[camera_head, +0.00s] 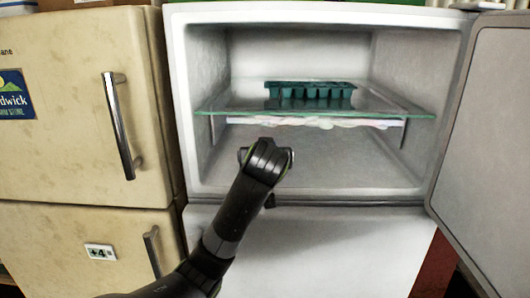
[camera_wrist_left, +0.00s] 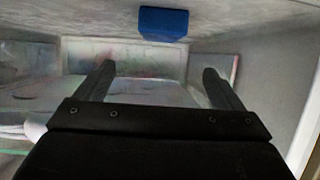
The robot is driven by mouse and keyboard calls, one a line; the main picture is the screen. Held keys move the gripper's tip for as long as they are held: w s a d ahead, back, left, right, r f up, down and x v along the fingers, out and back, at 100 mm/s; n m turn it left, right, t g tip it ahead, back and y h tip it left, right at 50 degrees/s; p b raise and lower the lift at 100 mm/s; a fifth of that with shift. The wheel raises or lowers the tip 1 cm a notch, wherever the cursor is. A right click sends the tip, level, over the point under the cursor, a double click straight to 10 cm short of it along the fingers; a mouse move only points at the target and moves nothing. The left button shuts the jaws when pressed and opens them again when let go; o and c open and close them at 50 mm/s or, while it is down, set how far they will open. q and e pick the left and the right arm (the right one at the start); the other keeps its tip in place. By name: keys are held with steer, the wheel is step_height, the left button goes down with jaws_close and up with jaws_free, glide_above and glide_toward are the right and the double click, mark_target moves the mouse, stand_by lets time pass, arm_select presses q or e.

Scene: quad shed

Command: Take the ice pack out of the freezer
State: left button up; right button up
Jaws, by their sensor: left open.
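The ice pack is a blue block (camera_wrist_left: 163,24) at the top centre of the left wrist view, against a grey inner face of the freezer. I cannot see it in the head view, where my arm covers part of the compartment. The freezer (camera_head: 310,195) stands open in the head view. My left arm reaches up to its lower compartment, and its wrist hides the gripper's fingers. In the left wrist view my left gripper (camera_wrist_left: 157,78) is open, with nothing between its fingers. The blue block lies beyond the fingertips and apart from them. My right gripper is not in view.
A glass shelf (camera_head: 230,108) crosses the compartment above my wrist and carries a teal ice-cube tray (camera_head: 310,91). The open freezer door (camera_head: 490,140) bounds the right side. A cream fridge (camera_head: 60,110) with metal handles stands close on the left.

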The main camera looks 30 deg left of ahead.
arm_select(q)
steer(key=p+x, duration=0.1)
steer(key=x, duration=0.2)
steer(key=p+x, duration=0.1)
steer(key=x, duration=0.3)
steer(key=shift+w+a, duration=0.1)
steer(key=shift+w, duration=0.05)
steer(key=shift+w+a+f, duration=0.1)
steer(key=shift+w+f, duration=0.1)
steer(key=shift+w+a, duration=0.1)
steer(key=shift+w, duration=0.05)
steer(key=shift+w+a+p, duration=0.25)
steer(key=shift+w+p, duration=0.05)
steer(key=shift+p, duration=0.25)
steer(key=p+x, duration=0.1)
steer(key=x, duration=0.2)
steer(key=shift+f+p, duration=0.1)
steer(key=shift+p, duration=0.2)
steer(key=shift+w+a+f, duration=0.3)
steer(key=shift+w+f, duration=0.05)
steer(key=shift+w, duration=0.1)
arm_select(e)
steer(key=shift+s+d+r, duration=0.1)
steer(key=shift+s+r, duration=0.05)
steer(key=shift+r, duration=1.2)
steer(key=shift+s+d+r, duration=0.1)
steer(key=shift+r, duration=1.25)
arm_select(q)
steer(key=shift+r, duration=0.1)
steer(key=c, duration=1.3)
